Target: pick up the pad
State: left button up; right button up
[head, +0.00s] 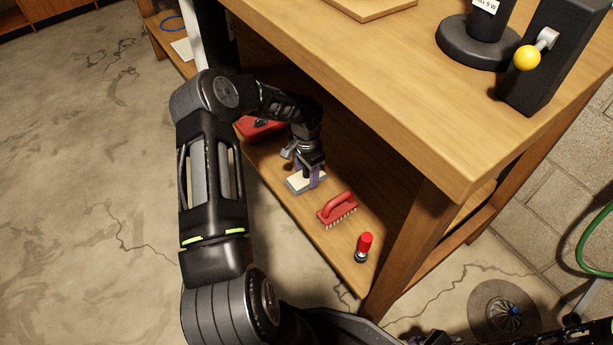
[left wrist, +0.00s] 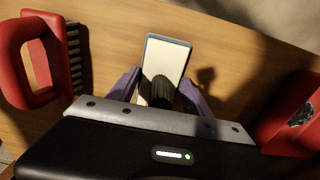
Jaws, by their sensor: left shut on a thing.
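The pad (head: 296,184) is a small flat block with a pale top and grey-blue edge, on the lower wooden shelf of the workbench. My left gripper (head: 312,178) reaches down over it from above, with its purple fingers at the pad's sides. In the left wrist view the pad (left wrist: 167,56) stands out between the two fingers, and the left gripper (left wrist: 160,95) is shut on it. I cannot tell whether the pad is clear of the shelf. My right gripper does not show clearly; only dark parts appear at the bottom right edge.
On the same shelf (head: 290,208) a red scrub brush (head: 337,208) and a red-capped bottle (head: 363,246) lie to the right. A red case (head: 258,128) sits to the left. The bench top (head: 400,110) overhangs the shelf, and a wooden leg (head: 415,240) stands at right.

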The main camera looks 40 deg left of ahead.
pick_arm(q)
jog(key=shift+r, duration=0.15)
jog(key=shift+r+p, duration=0.3)
jog(key=shift+r, duration=0.15)
notch_tip(320, 180, up, 3)
jog(key=shift+s+f+p, duration=0.1)
jog(key=shift+s+p, duration=0.05)
jog(key=shift+p, duration=0.55)
jog(key=s+a+p, duration=0.2)
jog(key=s, duration=0.6)
jog(key=s+a+p, duration=0.2)
jog(key=s+a, duration=0.1)
jog(key=s, duration=0.6)
jog(key=shift+f, duration=0.25)
jog(key=o, duration=0.9)
jog(key=c, duration=0.6)
jog(key=shift+w+r, duration=0.1)
